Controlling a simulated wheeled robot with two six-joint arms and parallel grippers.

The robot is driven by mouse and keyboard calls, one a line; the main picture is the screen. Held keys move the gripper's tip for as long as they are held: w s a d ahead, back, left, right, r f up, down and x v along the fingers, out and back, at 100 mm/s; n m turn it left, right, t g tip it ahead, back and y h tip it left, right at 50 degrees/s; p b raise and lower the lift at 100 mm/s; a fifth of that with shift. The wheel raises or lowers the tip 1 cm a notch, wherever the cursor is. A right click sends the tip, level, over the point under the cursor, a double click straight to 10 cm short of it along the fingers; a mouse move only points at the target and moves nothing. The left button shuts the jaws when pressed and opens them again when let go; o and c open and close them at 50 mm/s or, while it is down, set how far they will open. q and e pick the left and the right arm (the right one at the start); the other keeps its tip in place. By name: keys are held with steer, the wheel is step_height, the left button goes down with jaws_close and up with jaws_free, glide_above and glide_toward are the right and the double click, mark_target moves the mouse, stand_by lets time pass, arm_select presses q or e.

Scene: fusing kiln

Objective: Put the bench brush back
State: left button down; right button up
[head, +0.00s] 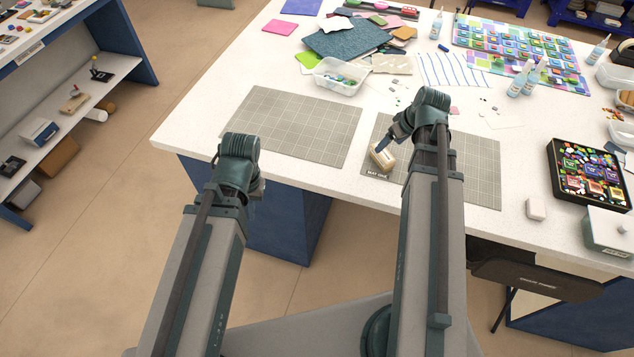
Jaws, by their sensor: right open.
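A small beige block-shaped thing (386,158), which looks like the bench brush, sits at the left edge of the right grey gridded mat (470,165), just above the label "MAT ONE". My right gripper (381,149) reaches down to its upper side with open jaws; I cannot tell whether they touch it. My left gripper (257,188) is off the front edge of the table, low beside its wrist. Its fingers are mostly hidden behind my arm.
The left gridded mat (295,125) is bare. Behind the mats are a clear tub (340,78) and coloured sheets (345,37). A black tray (588,175) of coloured pieces and a white box (608,232) stand at right. A shelf unit (100,85) is at left.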

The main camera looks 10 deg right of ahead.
steer(key=s+a+g+h, duration=0.1)
steer(key=s+a, duration=0.3)
steer(key=a, duration=0.6)
steer(key=s+a+f+g, duration=0.1)
steer(key=s+a, duration=0.3)
steer(key=a, duration=0.5)
steer(key=s+a+n+g+h, duration=0.1)
steer(key=s+a, duration=0.3)
steer(key=a, duration=0.6)
steer(key=shift+a+f+g+h, duration=0.15)
steer(key=shift+a+g+h, duration=0.15)
steer(key=shift+g, duration=0.3)
step_height(320, 180, down, 4)
steer(key=b, duration=0.3)
steer(key=shift+b, duration=0.35)
